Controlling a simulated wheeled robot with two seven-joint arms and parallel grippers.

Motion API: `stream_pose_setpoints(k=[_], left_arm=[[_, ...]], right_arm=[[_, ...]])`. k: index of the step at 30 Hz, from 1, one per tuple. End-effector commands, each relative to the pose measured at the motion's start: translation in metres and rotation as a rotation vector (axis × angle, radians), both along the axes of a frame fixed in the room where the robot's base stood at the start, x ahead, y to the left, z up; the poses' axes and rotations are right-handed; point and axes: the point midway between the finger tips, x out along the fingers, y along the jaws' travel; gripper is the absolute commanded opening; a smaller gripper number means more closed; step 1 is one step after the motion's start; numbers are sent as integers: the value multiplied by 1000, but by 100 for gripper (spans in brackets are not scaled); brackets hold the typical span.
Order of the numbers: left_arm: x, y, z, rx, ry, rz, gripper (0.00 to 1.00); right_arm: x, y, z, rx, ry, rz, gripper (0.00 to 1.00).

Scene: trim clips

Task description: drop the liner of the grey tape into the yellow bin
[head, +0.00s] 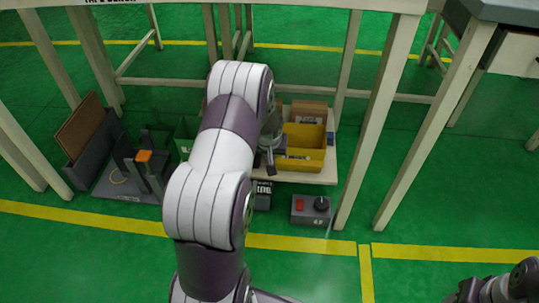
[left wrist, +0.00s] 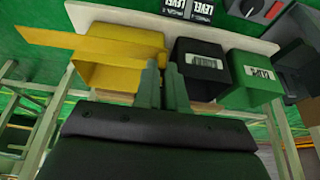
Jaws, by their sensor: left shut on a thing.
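The yellow bin (head: 306,155) stands on a pale board under the bench in the head view. In the left wrist view the yellow bin (left wrist: 108,76) is at upper left. My left gripper (head: 267,166) is at the bin's left side, partly hidden by my arm. In the left wrist view my left gripper (left wrist: 163,84) is shut on an orange-yellow strip, the liner (left wrist: 60,42), which stretches left across the bin. Whether the strip touches the bin is unclear. My right gripper (head: 470,291) is at the lower right edge, its jaws unclear. I cannot make out the grey tape.
A black bin (left wrist: 198,58) and a green bin (left wrist: 250,88) stand beside the yellow one. Cardboard boxes (head: 309,112) sit behind it. A grey switch box (head: 311,210) is on the floor in front. Bench legs (head: 378,125) stand to the right.

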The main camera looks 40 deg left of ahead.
Motion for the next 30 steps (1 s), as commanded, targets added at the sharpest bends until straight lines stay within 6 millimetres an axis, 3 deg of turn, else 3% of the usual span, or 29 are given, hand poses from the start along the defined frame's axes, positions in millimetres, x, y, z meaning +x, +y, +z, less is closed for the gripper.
stream_pose_setpoints(k=[1, 6, 12, 30], left_arm=[[6, 4, 4, 0, 1, 0, 0], [31, 17, 0, -1, 1, 1, 0], [60, 34, -7, 0, 0, 0, 0], [146, 83, -24, 0, -3, 1, 0]], right_arm=[[0, 0, 11, 0, 0, 0, 56], [0, 0, 23, 0, 0, 0, 56], [0, 0, 24, 0, 0, 0, 56], [0, 0, -22, 0, 0, 0, 56]])
